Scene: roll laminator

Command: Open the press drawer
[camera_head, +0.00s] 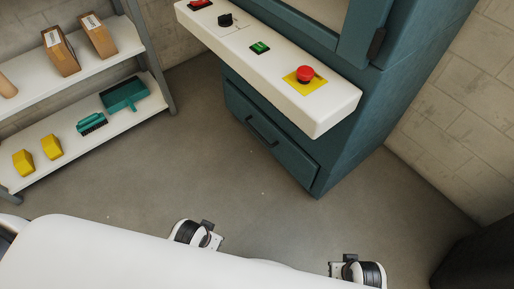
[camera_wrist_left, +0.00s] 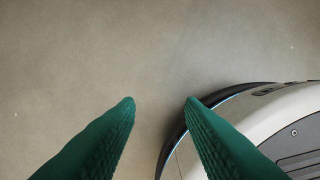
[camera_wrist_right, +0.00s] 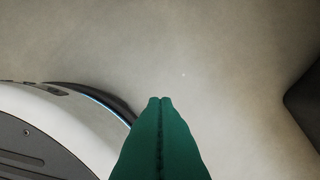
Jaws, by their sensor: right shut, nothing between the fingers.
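The press is a teal cabinet (camera_head: 350,140) at the upper right of the head view. Its drawer (camera_head: 273,140) is low in the front, below the white control panel, and looks closed. My left gripper (camera_wrist_left: 160,100) is open and empty above bare floor in the left wrist view. My right gripper (camera_wrist_right: 161,99) is shut with its fingertips together and nothing between them. Both grippers are well away from the drawer. The fingers do not show clearly in the head view.
The white control panel (camera_head: 215,42) juts out above the drawer, with a red button (camera_head: 305,74) and a green switch (camera_head: 260,48). A shelf (camera_head: 70,150) with boxes, a dustpan and a brush stands at left. The floor (camera_head: 190,150) before the drawer is clear. A dark object (camera_head: 480,250) stands at lower right.

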